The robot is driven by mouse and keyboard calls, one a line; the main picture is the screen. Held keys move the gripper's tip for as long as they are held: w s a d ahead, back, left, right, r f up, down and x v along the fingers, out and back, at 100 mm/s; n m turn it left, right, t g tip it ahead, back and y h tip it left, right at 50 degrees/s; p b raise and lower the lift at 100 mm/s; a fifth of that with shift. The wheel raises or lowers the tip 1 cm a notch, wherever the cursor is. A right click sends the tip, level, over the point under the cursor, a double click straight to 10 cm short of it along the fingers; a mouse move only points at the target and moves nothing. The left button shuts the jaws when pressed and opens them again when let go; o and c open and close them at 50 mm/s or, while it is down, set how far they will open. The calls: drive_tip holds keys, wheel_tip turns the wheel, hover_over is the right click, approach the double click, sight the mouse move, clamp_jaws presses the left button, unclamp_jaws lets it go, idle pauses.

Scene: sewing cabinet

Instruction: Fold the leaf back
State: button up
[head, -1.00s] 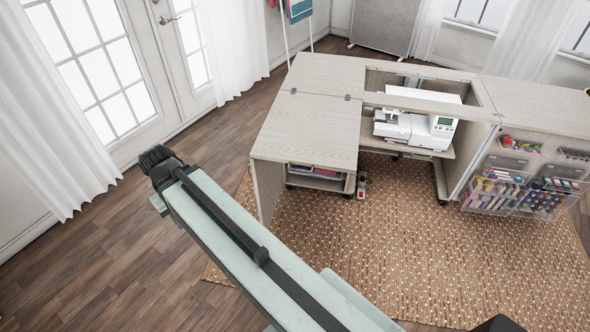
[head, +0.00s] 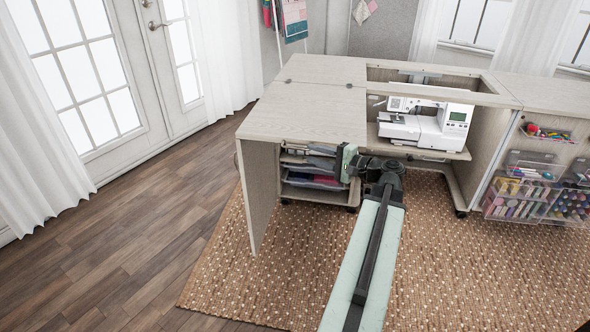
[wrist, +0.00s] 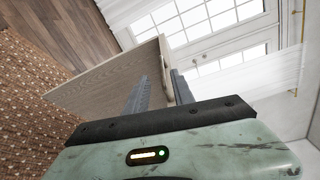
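The leaf (head: 305,112) is a pale wood-grain panel lying level at the cabinet's front left, hinged along its back edge. An upright support panel (head: 257,195) stands under its left end. My gripper (head: 346,160) is at the leaf's front right corner, partly hidden by my arm. In the wrist view my gripper (wrist: 160,90) has its two fingers apart, one on each side of the leaf's thin edge (wrist: 168,62). The support panel (wrist: 100,85) shows beyond. I cannot tell whether either finger touches the leaf.
A white sewing machine (head: 425,122) sits in the cabinet's opening to the right. Trays on a low shelf (head: 312,172) are under the leaf. Clear bins of thread (head: 515,198) hang at the right. Open wood floor (head: 140,240) lies left, and a woven rug (head: 450,255) lies in front.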

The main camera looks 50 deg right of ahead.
sight(296, 148)
drive_tip(key=w, duration=0.5)
drive_tip(key=w+a, duration=0.1)
drive_tip(key=w, duration=0.1)
drive_tip(key=shift+w+f, duration=0.2)
clamp_jaws()
idle(1.2)
